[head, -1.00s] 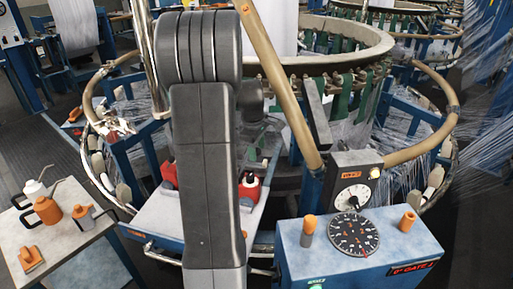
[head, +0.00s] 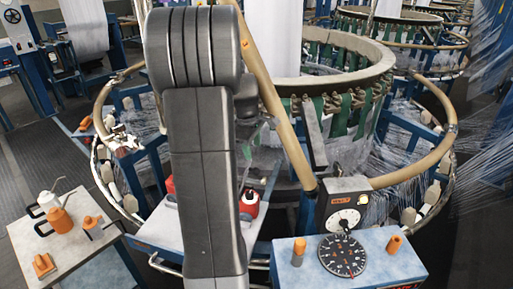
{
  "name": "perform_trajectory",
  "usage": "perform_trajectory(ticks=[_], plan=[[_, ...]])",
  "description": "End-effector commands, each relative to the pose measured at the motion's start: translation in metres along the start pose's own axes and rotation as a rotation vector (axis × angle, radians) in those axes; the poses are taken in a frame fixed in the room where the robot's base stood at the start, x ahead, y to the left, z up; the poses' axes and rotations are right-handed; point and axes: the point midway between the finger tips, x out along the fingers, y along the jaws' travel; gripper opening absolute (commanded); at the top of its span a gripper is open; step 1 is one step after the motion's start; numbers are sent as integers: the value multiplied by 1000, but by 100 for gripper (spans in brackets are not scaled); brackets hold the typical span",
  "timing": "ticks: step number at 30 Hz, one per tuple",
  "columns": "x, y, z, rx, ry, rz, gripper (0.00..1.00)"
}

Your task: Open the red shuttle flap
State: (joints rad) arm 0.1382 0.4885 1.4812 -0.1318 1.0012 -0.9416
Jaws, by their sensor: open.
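A red part (head: 250,203) with a dark top sits on the pale shelf (head: 165,224) at the front of the loom, just right of my arm. A second red piece (head: 170,185) shows at the arm's left edge. Both are partly hidden by my arm, and I cannot tell which is the shuttle flap or whether it is open. My large grey arm stands upright across the middle of the view. My gripper cannot be made out; the arm hides the space behind it.
A blue control box (head: 290,272) with a dial and orange knobs stands at front right. A small table (head: 95,266) with orange cans stands at left. The loom's tan ring (head: 425,88) and a slanted tan pole (head: 275,105) lie close around my arm.

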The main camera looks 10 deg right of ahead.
Motion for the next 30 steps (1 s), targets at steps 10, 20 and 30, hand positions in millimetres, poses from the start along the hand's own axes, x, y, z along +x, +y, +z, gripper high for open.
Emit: perform_trajectory(ticks=[10, 20, 30], plan=[[-30, -1, -5, 2, -2, -1, 48], [-28, -1, -4, 2, -1, -1, 48], [-4, -1, -1, 2, -1, 0, 48]])
